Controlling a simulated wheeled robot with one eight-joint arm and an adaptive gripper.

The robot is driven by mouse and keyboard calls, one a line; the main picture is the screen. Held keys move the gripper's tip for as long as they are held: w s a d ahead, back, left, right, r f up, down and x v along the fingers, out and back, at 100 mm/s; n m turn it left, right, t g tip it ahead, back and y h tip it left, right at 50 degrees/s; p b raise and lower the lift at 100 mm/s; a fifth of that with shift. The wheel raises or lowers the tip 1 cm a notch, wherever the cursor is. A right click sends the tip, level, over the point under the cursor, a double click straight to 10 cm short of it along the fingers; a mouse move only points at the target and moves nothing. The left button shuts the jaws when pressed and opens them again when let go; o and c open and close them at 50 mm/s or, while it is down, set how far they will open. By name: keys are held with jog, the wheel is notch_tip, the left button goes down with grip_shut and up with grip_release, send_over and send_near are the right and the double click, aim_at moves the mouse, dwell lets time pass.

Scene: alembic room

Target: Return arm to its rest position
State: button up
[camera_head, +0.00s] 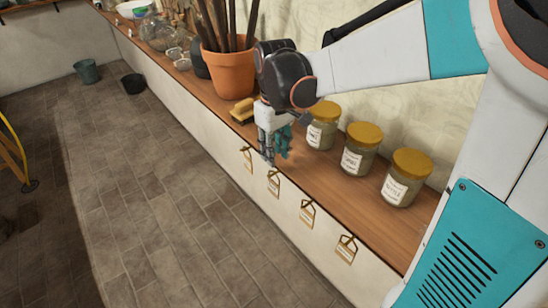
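My arm reaches in from the right, out over the wooden counter (398,226). My gripper (275,155) points down at the counter's front edge, left of the jars. Its white and teal fingers are small here, and I cannot tell whether they are open or shut. I see no object clearly held in them. Whether the fingertips touch the counter is unclear.
Three lidded jars (358,149) stand right of my gripper. A terracotta pot (230,72) with sticks and a brush (243,110) are close behind it. Tags (307,214) hang along the counter front. Two buckets (87,71) stand on the otherwise mostly clear tiled floor.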

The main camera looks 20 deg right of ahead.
jog(key=shift+a+r, duration=0.1)
jog(key=shift+r, duration=0.2)
jog(key=s+r+m+t, duration=0.1)
jog(key=s+t, duration=0.2)
jog(key=s, duration=0.4)
jog(key=s+a+r+m+t, duration=0.1)
jog(key=s+t, duration=0.3)
jog(key=s, duration=0.4)
jog(key=shift+s+r+m+b, duration=0.2)
jog(key=shift+r+m+b, duration=0.25)
jog(key=shift+r+m, duration=0.35)
